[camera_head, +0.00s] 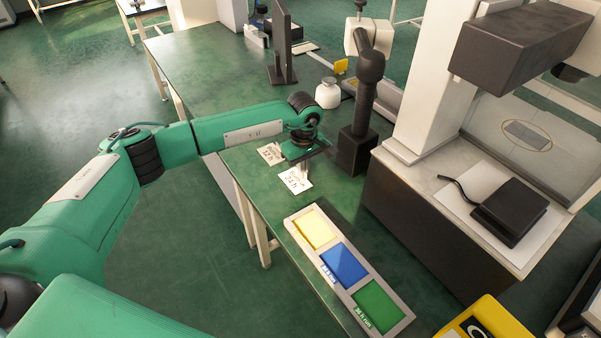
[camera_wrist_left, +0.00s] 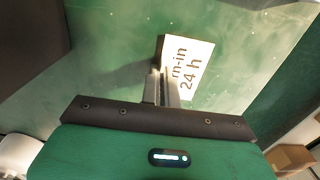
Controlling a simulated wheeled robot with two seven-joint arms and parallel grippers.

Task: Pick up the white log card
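A white card (camera_head: 296,180) printed "24 h" is near the table's left edge, by the left gripper; it also shows in the left wrist view (camera_wrist_left: 190,70). A second white card (camera_head: 269,153) with smaller, unclear print is left of the gripper in the head view. My left gripper (camera_head: 307,152) points down over the table beside both cards. In the left wrist view its fingers (camera_wrist_left: 162,85) are close together and overlap the edge of the "24 h" card. I cannot tell whether they pinch it. My right gripper is not in view.
A tray (camera_head: 290,224) with yellow, blue and green panels lies in front on the green table (camera_head: 215,75). A black post (camera_head: 357,145) stands close right of the gripper, with a white jar (camera_head: 328,93) behind. A microscope-like machine (camera_head: 440,90) fills the right.

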